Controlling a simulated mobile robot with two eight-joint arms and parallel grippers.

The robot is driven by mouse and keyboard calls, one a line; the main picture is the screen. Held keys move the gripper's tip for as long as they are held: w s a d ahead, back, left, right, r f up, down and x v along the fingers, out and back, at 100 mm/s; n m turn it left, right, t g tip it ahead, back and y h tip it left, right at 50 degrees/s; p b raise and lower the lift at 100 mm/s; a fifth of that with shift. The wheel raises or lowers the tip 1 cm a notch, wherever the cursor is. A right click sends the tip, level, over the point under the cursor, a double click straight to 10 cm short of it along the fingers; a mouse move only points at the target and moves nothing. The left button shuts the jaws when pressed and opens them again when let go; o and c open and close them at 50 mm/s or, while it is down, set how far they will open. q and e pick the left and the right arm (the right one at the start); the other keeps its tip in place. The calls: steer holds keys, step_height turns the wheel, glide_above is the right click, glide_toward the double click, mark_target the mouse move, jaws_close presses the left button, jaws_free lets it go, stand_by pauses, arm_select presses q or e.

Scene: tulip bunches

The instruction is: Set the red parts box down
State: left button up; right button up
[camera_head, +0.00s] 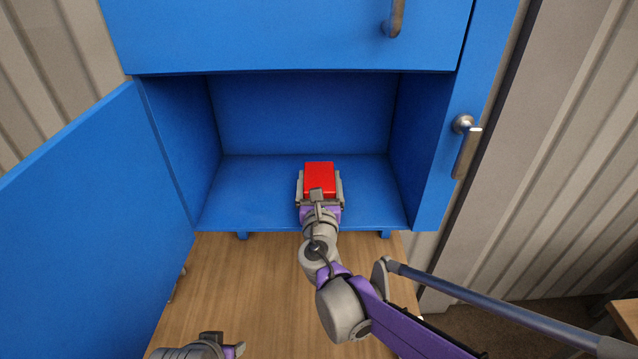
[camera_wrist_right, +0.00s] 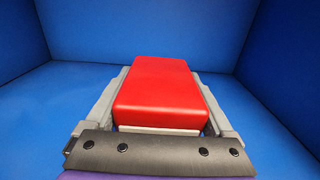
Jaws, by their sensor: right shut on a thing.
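The red parts box (camera_head: 319,175) is inside the open lower compartment of the blue cabinet (camera_head: 240,195), over the compartment floor near its front middle. My right gripper (camera_head: 319,188) reaches in from the front and is shut on the box, one finger along each side. In the right wrist view the red box (camera_wrist_right: 162,90) sits between the grey fingers, with a pale strip at its near lower end. I cannot tell whether its underside touches the floor. My left gripper (camera_head: 222,347) shows only partly at the bottom edge, away from the cabinet; its jaw state is unclear.
The blue door (camera_head: 95,195) stands open on the left. A blue front with a handle (camera_head: 394,18) is above the opening. Another handle (camera_head: 466,145) is on the right. Compartment floor beside and behind the box is clear. A wooden surface (camera_head: 240,280) lies in front.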

steer(key=shift+f, duration=0.35)
steer(key=shift+s, duration=0.15)
